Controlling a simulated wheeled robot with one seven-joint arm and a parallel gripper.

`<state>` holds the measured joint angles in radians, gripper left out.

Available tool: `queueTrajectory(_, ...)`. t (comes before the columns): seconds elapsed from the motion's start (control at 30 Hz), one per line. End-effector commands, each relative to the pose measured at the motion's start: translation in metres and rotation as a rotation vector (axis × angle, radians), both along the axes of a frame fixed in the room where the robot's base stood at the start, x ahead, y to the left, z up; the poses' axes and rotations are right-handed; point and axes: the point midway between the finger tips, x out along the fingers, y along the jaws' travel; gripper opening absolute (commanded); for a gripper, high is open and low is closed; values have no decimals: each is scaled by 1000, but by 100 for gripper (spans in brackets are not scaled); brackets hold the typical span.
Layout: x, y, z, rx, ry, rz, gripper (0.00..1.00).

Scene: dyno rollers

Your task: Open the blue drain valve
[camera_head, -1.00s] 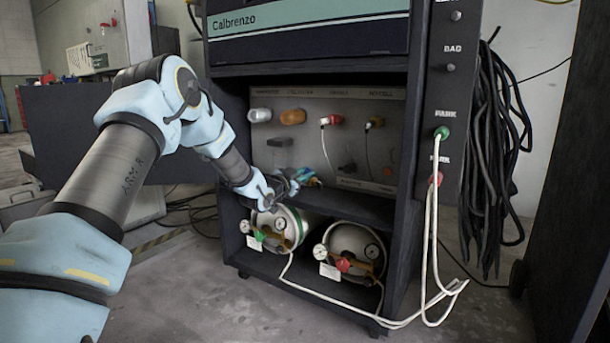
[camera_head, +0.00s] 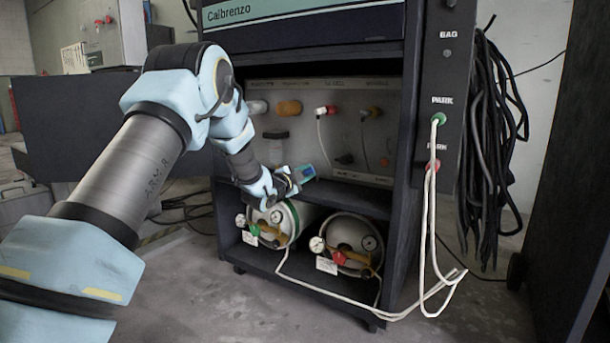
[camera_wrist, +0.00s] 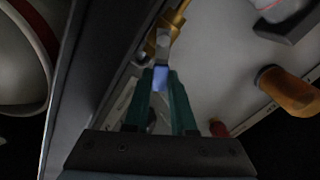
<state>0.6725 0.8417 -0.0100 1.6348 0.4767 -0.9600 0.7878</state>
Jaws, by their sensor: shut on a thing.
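The blue valve handle (camera_wrist: 160,78) shows in the wrist view as a small blue piece between the tips of my teal fingers. A grey fitting and brass-coloured pipework (camera_wrist: 164,42) lie just beyond it. My gripper (camera_wrist: 161,84) is shut on the blue handle. In the head view my gripper (camera_head: 302,174) is inside the cabinet, low in front of the grey back panel and above the left gas cylinder. The handle cannot be made out there because my gripper and wrist cover that spot.
The cabinet shelf (camera_head: 345,202) runs close below my gripper. Under it lie a left cylinder (camera_head: 297,212) and a right cylinder (camera_head: 350,232). White (camera_head: 257,107), orange (camera_head: 289,107) and red (camera_head: 326,110) fittings line the panel. A white hose (camera_head: 428,230) hangs at the right post.

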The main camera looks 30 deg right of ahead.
Motion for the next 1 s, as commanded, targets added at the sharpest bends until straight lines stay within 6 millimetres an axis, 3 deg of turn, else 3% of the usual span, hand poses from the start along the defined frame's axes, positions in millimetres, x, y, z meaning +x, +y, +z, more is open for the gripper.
queueTrajectory(0.4,-3,-1,-9,93,-166,1,0)
queueTrajectory(0.93,-3,-1,-10,106,-188,1,0)
queueTrajectory(0.97,-3,-1,-10,106,-188,1,25)
queueTrajectory(1.0,-3,-1,-10,107,-188,1,29)
